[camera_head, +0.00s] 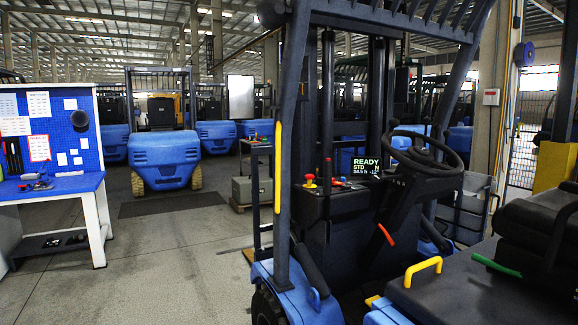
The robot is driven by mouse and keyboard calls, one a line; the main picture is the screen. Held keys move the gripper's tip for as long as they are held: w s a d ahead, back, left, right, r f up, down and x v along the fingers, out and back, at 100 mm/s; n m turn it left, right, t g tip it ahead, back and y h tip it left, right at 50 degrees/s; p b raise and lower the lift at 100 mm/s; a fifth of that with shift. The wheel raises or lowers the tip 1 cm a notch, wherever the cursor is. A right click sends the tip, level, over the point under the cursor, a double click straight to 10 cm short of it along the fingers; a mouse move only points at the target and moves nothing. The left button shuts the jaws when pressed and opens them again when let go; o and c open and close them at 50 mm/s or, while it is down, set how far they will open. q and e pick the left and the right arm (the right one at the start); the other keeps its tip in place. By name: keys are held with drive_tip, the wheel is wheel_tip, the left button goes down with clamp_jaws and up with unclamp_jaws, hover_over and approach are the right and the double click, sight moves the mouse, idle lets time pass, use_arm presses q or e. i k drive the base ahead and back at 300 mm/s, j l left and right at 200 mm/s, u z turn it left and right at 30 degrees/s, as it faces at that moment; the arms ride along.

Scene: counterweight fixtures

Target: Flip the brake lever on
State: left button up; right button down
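A blue and black forklift (300,300) fills the right half of the head view. A lever with a red grip (385,234) slants out below its steering wheel (425,150). A green-gripped handle (497,265) lies beside the black seat at the right. A small red-tipped lever (327,172) stands on the dashboard beside a red knob (310,181). No label shows which of these is the brake lever. Neither of my grippers is in view.
A yellow grab handle (423,271) rises from the black cover in front. The forklift's front pillar (293,130) stands left of the cab. A blue workbench (60,186) is at the left. Open concrete floor (180,260) lies between. The dashboard screen (367,168) reads READY.

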sight(328, 164)
drive_tip(key=i+j+u, duration=0.3)
drive_tip(key=i, duration=0.3)
drive_tip(key=i+u, duration=0.3)
drive_tip(key=i, duration=0.3)
